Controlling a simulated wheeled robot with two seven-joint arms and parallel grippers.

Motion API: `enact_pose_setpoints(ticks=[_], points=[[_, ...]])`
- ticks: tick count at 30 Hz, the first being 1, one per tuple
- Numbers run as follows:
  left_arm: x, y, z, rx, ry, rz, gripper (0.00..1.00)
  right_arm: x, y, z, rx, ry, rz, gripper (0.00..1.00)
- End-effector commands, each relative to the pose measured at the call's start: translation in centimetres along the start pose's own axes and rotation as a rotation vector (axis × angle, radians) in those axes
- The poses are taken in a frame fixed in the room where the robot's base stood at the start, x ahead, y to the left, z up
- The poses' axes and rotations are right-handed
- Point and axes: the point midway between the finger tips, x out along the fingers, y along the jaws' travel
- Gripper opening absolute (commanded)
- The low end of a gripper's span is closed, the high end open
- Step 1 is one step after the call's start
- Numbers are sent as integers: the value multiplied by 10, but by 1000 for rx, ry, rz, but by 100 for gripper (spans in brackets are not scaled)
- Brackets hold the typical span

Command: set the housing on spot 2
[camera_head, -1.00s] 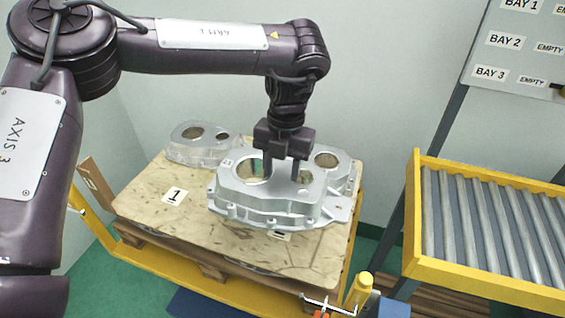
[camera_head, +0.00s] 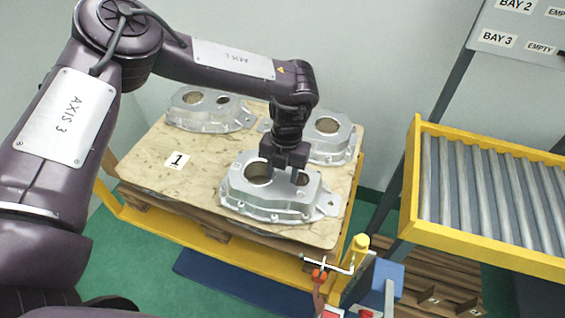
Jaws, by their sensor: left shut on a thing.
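A silver cast housing (camera_head: 240,193) is in the grip of my left gripper (camera_head: 284,176), at the front right part of the pallet's tan top board (camera_head: 150,150). My left gripper is shut on the housing near its round opening. The housing looks level and at or very near the board; I cannot tell whether it touches. A label with the number 1 (camera_head: 177,160) lies bare on the board to the left. No number 2 label shows; the housing covers the board there. My right gripper is not in view.
Two more castings sit at the back of the board, one at the left (camera_head: 205,120) and one at the right (camera_head: 340,146), close behind the held housing. A yellow-framed roller conveyor (camera_head: 480,200) stands at the right. A yellow post (camera_head: 355,252) and clamp are at the front right.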

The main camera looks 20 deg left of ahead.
Motion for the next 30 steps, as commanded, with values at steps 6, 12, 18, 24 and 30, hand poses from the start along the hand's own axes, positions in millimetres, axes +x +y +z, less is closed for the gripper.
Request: enact_pose_setpoints(ticks=[6,12,18,24,30], points=[[4,0,2,-1,-4,1,0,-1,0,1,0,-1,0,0],[7,0,0,1,2,2,63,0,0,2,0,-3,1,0],[6,-1,0,2,1,1,66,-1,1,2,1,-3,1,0],[-6,-1,2,1,-4,-1,66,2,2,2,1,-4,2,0],[-45,-1,2,1,-6,-2,66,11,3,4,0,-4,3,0]])
